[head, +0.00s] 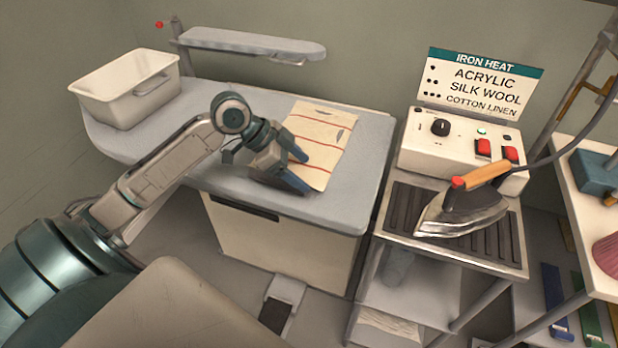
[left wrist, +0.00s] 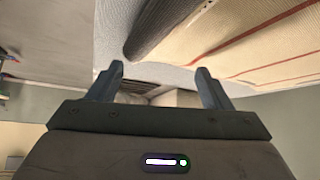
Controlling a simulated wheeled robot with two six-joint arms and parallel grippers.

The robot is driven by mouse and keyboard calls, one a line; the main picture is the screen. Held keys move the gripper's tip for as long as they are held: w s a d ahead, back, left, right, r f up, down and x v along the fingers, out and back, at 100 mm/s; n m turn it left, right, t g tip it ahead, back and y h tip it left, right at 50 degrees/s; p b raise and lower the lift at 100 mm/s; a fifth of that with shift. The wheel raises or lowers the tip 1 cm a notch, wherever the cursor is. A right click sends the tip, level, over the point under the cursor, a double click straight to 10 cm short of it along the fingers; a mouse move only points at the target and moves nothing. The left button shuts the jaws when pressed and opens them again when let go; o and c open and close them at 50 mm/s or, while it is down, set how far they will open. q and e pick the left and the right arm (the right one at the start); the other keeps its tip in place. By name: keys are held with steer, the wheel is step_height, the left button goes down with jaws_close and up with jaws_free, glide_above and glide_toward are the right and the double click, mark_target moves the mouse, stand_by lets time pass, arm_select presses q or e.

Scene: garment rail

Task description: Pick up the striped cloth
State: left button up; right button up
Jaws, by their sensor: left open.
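The striped cloth (head: 325,130), cream with thin red stripes, lies flat on the grey ironing table (head: 365,150). In the left wrist view the cloth (left wrist: 255,45) fills the upper right. My left gripper (head: 304,174) is open, with its fingers at the cloth's near left edge. The fingers hide part of that edge, and I cannot tell whether they touch the cloth. In the left wrist view the gap between the fingertips (left wrist: 162,75) holds nothing. My right gripper does not show.
A white bin (head: 125,92) stands at the table's left end. A narrow padded board (head: 250,42) stands behind. To the right, an iron (head: 465,208) rests on a slatted stand below a control box (head: 455,140) and an iron heat sign (head: 480,80).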

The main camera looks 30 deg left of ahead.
arm_select(q)
steer(key=shift+d+f, duration=0.1)
steer(key=c, duration=1.5)
step_height(320, 180, up, 12)
steer(key=p, duration=1)
steer(key=shift+f+p, duration=0.2)
steer(key=shift+p, duration=0.2)
jaws_close()
steer(key=shift+r, duration=0.2)
steer(key=shift+c, duration=0.3)
jaws_free()
steer(key=o, duration=1.6)
steer(key=shift+c, duration=0.2)
